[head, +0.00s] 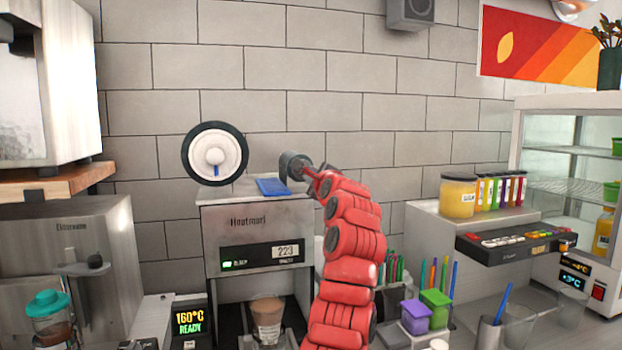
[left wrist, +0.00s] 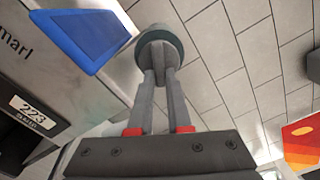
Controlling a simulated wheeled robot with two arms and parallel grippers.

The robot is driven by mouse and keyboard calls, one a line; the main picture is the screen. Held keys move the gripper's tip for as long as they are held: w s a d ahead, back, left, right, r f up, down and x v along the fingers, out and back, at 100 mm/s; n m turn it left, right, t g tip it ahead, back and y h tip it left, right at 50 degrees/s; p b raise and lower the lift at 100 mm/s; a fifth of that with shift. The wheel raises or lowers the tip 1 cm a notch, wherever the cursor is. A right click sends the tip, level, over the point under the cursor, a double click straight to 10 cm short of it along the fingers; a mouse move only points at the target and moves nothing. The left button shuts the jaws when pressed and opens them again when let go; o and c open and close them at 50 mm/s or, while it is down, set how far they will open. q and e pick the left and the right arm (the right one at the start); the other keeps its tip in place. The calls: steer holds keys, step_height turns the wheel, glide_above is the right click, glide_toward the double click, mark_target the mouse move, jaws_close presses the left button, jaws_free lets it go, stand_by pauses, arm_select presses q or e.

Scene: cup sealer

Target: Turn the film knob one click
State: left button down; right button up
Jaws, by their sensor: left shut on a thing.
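The film knob (head: 291,163) is a dark grey round knob at the upper right of the sealing machine (head: 222,222). My left gripper (head: 306,171), on the red arm, reaches it from the right. In the left wrist view both fingers (left wrist: 160,78) are closed on the knob (left wrist: 158,45), whose round rim shows beyond the fingertips. Part of the knob is hidden by the fingers. The machine's counter (head: 286,251) reads 223, and it also shows in the left wrist view (left wrist: 34,109). My right gripper is in neither view.
A blue pad (head: 272,187) lies on top of the machine, close to the knob. A white disc with a black rim (head: 214,153) stands at the left. A filled cup (head: 267,315) sits below. A display (head: 189,321) reads 160°C READY. Jars and pens stand at the right.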

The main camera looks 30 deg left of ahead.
arm_select(q)
steer(key=shift+f, duration=0.1)
stand_by(0.3)
steer(key=c, duration=0.9)
jaws_free()
steer(key=shift+d, duration=0.1)
steer(key=shift+o, duration=0.2)
steer(key=b+v, duration=0.5)
steer(key=v, duration=1.2)
steer(key=shift+d, duration=0.2)
